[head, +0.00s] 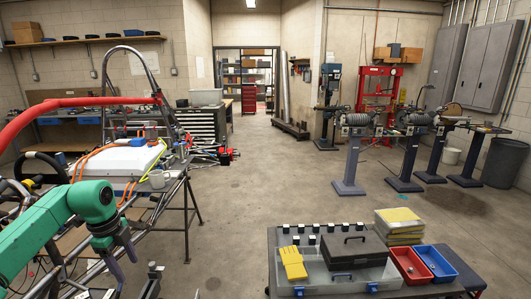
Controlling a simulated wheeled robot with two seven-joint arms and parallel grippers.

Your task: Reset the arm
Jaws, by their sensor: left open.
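My left arm (58,218), green, comes in from the left edge. My left gripper (124,268) points down at the lower left, open, with nothing seen between its fingers. It shows in front of the tube chassis (188,190); I cannot tell how far it is from the tubes. My right arm and right gripper are not in view.
A steering wheel (40,156), a red tube (70,103) and a white box (128,158) are on the chassis side. The middle floor (250,190) is clear.

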